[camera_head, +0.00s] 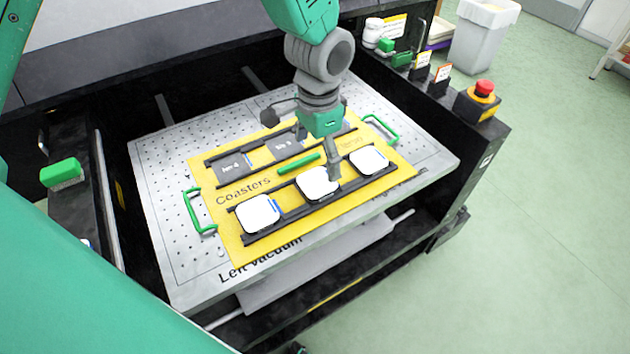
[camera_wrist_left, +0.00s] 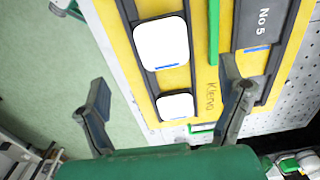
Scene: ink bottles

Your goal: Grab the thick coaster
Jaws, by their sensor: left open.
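Three white rounded-square coasters lie in the front black rack of the yellow board: a left one (camera_head: 257,214), a middle one (camera_head: 312,183) and a right one (camera_head: 368,159). I cannot tell which is the thick one. My left gripper (camera_head: 333,175) points down at the middle coaster and hides part of its right side. Two white coasters show there, a larger one (camera_wrist_left: 161,43) and a smaller one (camera_wrist_left: 175,106). My right gripper is not in view.
The yellow board (camera_head: 228,240), with green handles (camera_head: 195,211), lies on a perforated metal plate (camera_head: 160,180). A back rack holds grey numbered pieces (camera_head: 234,168); a green bar (camera_head: 298,163) lies between the racks. A red emergency button (camera_head: 484,88) stands at the right.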

